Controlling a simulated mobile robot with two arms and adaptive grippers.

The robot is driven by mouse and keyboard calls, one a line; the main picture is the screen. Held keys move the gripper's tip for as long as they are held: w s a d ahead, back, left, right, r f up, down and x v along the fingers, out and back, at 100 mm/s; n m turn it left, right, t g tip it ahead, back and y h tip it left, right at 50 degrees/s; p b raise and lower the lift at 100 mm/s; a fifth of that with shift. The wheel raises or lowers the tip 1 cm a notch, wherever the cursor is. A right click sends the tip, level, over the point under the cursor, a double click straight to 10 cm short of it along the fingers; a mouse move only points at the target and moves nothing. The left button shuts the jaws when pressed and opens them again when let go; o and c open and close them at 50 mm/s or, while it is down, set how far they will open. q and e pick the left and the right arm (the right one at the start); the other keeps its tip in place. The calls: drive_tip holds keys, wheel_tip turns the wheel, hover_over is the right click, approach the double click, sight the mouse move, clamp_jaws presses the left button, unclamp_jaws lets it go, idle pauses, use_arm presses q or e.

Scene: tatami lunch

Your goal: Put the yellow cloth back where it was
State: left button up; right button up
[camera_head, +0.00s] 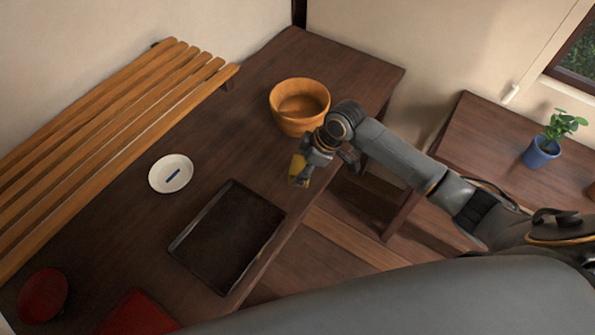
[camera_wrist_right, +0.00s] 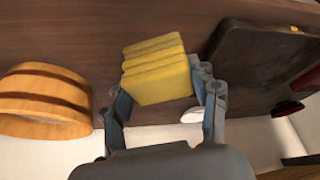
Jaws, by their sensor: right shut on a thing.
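The yellow cloth (camera_head: 297,168) is a folded stack. In the right wrist view the yellow cloth (camera_wrist_right: 158,72) sits between the two fingers of my right gripper (camera_wrist_right: 163,100). In the head view my right gripper (camera_head: 302,173) is shut on it, near the front edge of the dark table (camera_head: 215,155), between the wooden bowl and the black tray. The gripper hides part of the cloth there. I cannot tell whether the cloth touches the table. My left gripper is not in view.
The wooden bowl (camera_head: 300,124) stands just behind my right gripper. The black tray (camera_head: 228,236) lies on the near side. A white dish (camera_head: 158,184) with a small blue item, a red round thing (camera_head: 43,294) and a slatted wooden rack (camera_head: 100,130) are farther left.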

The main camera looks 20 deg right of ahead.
drive_tip(key=shift+w+a+f, duration=0.35)
drive_tip(key=shift+w+f, duration=0.3)
drive_tip(key=shift+f, duration=0.2)
wheel_tip(320, 180, down, 3)
drive_tip(key=shift+p, duration=0.55)
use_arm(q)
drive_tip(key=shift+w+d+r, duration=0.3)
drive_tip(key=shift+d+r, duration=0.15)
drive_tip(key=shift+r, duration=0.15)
use_arm(e)
drive_tip(key=shift+f, duration=0.15)
drive_tip(key=shift+f, duration=0.1)
drive_tip(key=o, duration=1.1)
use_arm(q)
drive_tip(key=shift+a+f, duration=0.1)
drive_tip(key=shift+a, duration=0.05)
use_arm(e)
drive_tip(key=shift+r, duration=0.2)
use_arm(q)
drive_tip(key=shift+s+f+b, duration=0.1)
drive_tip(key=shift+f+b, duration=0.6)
drive_tip(key=shift+b, duration=0.1)
use_arm(e)
drive_tip(key=v, duration=1.2)
